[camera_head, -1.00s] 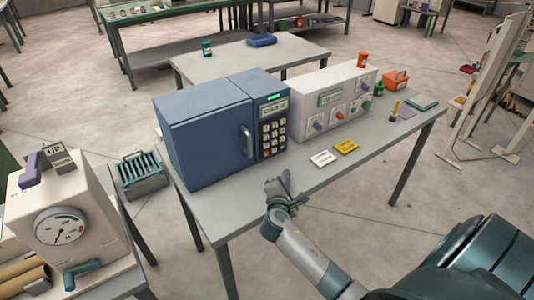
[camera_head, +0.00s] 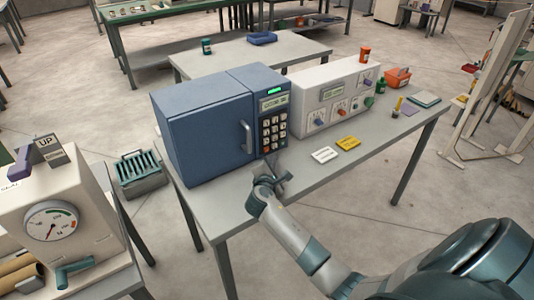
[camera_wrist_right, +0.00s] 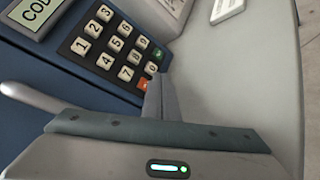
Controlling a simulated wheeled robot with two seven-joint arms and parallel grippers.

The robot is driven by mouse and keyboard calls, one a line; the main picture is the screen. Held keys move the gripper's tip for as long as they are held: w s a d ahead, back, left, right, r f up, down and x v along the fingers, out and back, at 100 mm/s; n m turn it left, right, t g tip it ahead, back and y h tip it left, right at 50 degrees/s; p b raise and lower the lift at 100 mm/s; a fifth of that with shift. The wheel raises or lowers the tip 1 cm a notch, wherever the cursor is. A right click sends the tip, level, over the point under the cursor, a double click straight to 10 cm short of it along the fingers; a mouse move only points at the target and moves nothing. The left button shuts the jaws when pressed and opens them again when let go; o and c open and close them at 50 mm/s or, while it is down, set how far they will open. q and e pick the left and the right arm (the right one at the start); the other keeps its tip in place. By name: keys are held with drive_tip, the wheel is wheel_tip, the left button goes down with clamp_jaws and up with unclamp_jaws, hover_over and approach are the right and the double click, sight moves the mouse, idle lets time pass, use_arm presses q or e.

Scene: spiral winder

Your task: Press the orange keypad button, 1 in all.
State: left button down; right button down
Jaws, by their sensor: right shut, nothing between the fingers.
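The blue keypad cabinet (camera_head: 205,130) stands on the grey table. Its keypad (camera_head: 273,132) has rows of pale number keys, with the orange button (camera_head: 266,149) in the bottom row. In the right wrist view the orange button (camera_wrist_right: 142,82) shows at the lower end of the keypad, beside the fingertips and partly hidden by them. My right gripper (camera_head: 274,168) is shut and empty, just in front of and below the keypad; it also shows in the right wrist view (camera_wrist_right: 157,92). I cannot tell whether it touches the button. My left gripper is not in view.
The cabinet's door handle (camera_head: 247,138) sticks out left of the keypad. A white control box (camera_head: 325,95) with knobs stands to the right. A white card (camera_head: 324,155) and a yellow card (camera_head: 348,143) lie on the table. The front table edge is clear.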

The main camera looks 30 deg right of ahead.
drive_tip(key=shift+w, duration=0.6)
drive_tip(key=shift+w, duration=0.2)
idle(1.6)
drive_tip(key=shift+w, duration=0.25)
drive_tip(key=shift+w, duration=0.4)
idle(0.9)
drive_tip(key=shift+s, duration=0.2)
drive_tip(key=shift+s+p, duration=0.45)
drive_tip(key=shift+s, duration=0.2)
